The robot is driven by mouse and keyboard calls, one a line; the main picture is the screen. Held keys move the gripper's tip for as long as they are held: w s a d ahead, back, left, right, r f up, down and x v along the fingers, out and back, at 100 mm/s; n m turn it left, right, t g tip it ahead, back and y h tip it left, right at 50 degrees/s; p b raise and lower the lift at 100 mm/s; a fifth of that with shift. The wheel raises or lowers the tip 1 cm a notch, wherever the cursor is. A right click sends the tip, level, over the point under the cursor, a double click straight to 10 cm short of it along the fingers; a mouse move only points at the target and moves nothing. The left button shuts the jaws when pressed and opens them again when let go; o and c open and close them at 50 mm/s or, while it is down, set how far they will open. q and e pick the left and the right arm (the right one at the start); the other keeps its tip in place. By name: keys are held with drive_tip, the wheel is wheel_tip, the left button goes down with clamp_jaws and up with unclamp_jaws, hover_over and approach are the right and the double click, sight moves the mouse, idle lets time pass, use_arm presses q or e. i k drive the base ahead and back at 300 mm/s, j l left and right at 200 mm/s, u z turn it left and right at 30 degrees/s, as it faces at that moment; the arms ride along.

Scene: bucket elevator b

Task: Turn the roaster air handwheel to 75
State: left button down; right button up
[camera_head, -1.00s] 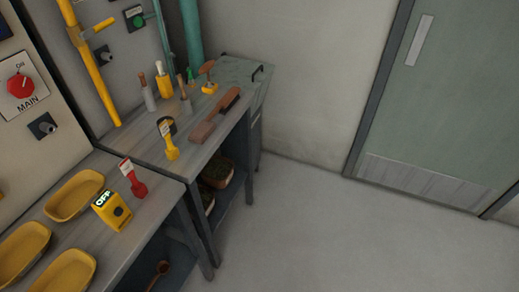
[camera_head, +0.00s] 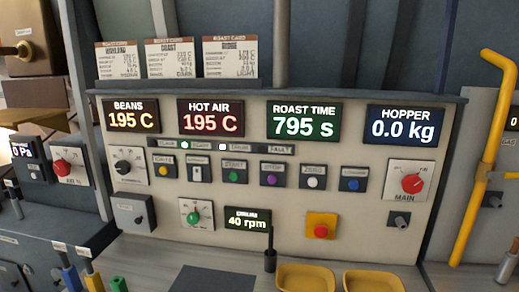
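No part clearly readable as the roaster air handwheel shows in the head view. A small red round control (camera_head: 62,167) on a white plate sits at the left, beside a small display (camera_head: 22,150) that seems to read 0 Pa. The label under this red control is too small to read surely. A green knob (camera_head: 194,216) on a white dial plate sits low on the main panel. Neither of my grippers is in view.
The control panel (camera_head: 270,250) fills the middle, with displays for beans, hot air, roast time and hopper (camera_head: 405,127). A red MAIN switch (camera_head: 411,183) is at its right. Yellow trays (camera_head: 305,278) lie below, and a yellow pipe (camera_head: 478,190) stands at the right.

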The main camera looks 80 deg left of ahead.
sight(63, 168)
drive_tip(key=u, duration=3.8)
drive_tip(key=i+j, duration=0.25)
drive_tip(key=j, duration=0.15)
drive_tip(key=i+j+z, duration=0.15)
drive_tip(key=i+j, duration=0.35)
drive_tip(key=j, duration=0.3)
drive_tip(key=i+j+z, duration=0.1)
drive_tip(key=i+j, duration=0.15)
drive_tip(key=j, duration=0.15)
drive_tip(key=i+j+z, duration=0.1)
drive_tip(key=i+j, duration=0.15)
drive_tip(key=j, duration=0.2)
drive_tip(key=i+j, duration=0.2)
drive_tip(key=j, duration=0.25)
drive_tip(key=i+j+z, duration=0.15)
drive_tip(key=j, duration=0.3)
drive_tip(key=i+j, duration=0.25)
drive_tip(key=j, duration=0.25)
